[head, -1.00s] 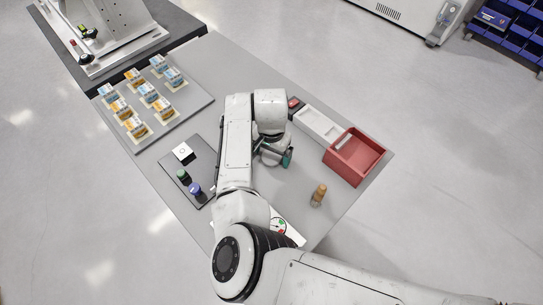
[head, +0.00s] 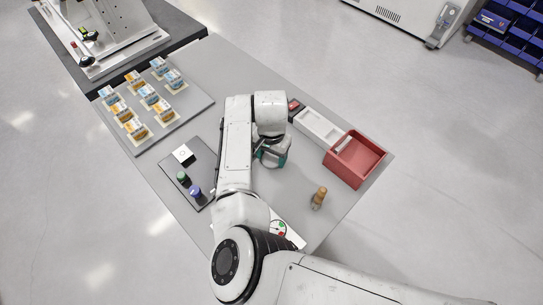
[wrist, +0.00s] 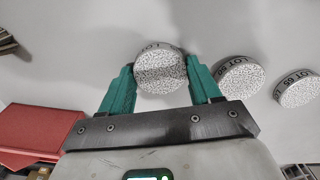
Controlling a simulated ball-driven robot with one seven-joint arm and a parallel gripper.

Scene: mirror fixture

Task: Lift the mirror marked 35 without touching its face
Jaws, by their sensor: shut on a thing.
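Three round mirrors with speckled grey discs and dark lettering on their rims show in the wrist view. One mirror (wrist: 160,75) sits between the green fingers of my gripper (wrist: 161,66), which is shut on its sides. Its rim lettering begins "LOT"; the number is not readable. A second mirror (wrist: 240,77) lies just right of the right finger, and a third mirror (wrist: 298,92) is further right. Their numbers are too small to read surely, so I cannot tell which is 35. In the head view my gripper (head: 273,157) is low over the table, and my arm hides the mirrors.
A red bin (head: 368,171) and a white tray (head: 318,124) stand right of my gripper. A wooden-handled tool (head: 319,197) stands nearer. A dark panel (head: 190,165) with knobs and a board (head: 178,125) with several small blocks lie to the left.

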